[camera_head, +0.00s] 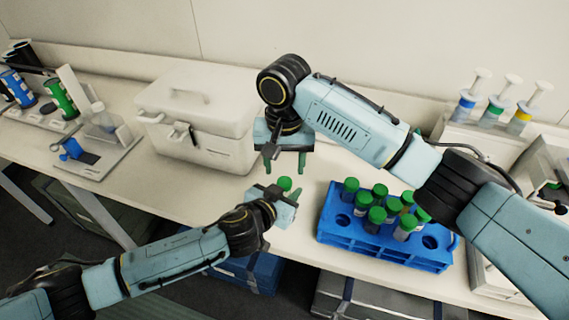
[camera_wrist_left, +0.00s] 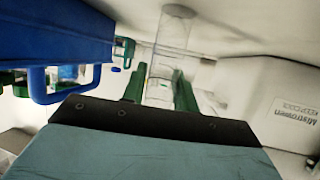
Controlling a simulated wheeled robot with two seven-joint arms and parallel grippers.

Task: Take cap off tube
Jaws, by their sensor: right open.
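My left gripper (camera_head: 284,192) is shut on a tube, which stands about upright with its green cap (camera_head: 285,184) on top. In the left wrist view the clear tube (camera_wrist_left: 172,45) shows between the green fingers (camera_wrist_left: 160,88); it looks empty, and its cap is hidden there. My right gripper (camera_head: 286,164) is open, fingers pointing down, just above and behind the green cap. It does not appear to touch the cap.
A blue rack (camera_head: 352,257) with several green-capped tubes stands right of the grippers; it also shows in the left wrist view (camera_wrist_left: 85,35). A white lidded box (camera_head: 205,143) stands to the left. Syringes (camera_head: 497,100) stand at the back right. Bottles and holders are at the far left.

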